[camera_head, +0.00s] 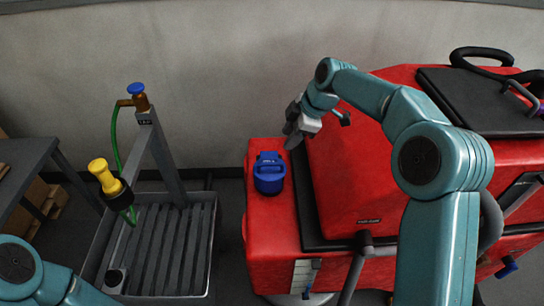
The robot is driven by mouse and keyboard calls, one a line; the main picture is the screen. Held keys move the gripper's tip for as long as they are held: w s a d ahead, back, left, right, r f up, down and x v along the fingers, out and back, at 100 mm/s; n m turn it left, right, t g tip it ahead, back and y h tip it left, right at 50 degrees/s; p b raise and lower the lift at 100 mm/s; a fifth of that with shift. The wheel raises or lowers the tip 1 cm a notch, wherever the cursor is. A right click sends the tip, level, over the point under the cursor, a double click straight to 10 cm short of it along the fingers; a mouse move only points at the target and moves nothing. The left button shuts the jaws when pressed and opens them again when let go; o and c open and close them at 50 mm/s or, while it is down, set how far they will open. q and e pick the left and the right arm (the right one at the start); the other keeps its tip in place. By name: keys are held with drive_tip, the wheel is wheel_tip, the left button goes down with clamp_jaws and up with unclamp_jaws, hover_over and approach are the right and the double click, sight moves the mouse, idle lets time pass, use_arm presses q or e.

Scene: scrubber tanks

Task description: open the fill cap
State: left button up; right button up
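The blue fill cap (269,174) sits on the left end of the red scrubber machine (272,225). It is upright, with a raised handle-like top, and looks closed. My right gripper (291,125) hangs above and a little right of the cap, apart from it. Its grey fingers look spread, with nothing between them. My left arm shows only at the lower left corner, and its gripper is out of view.
A grey slatted tray (210,245) with a post stands left of the machine. The post carries a blue-knobbed tap (137,95), a green hose (115,135) and a yellow nozzle (104,176). A dark table (25,160) is at far left. Floor shows between tray and machine.

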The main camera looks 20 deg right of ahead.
sight(272, 164)
drive_tip(key=p+x, duration=0.1)
drive_tip(key=x, duration=1.2)
drive_tip(key=shift+w+d+f+p, duration=0.1)
drive_tip(key=shift+d+f+p, duration=0.1)
drive_tip(key=shift+p, duration=0.2)
drive_tip(key=shift+a+r, duration=0.1)
clamp_jaws()
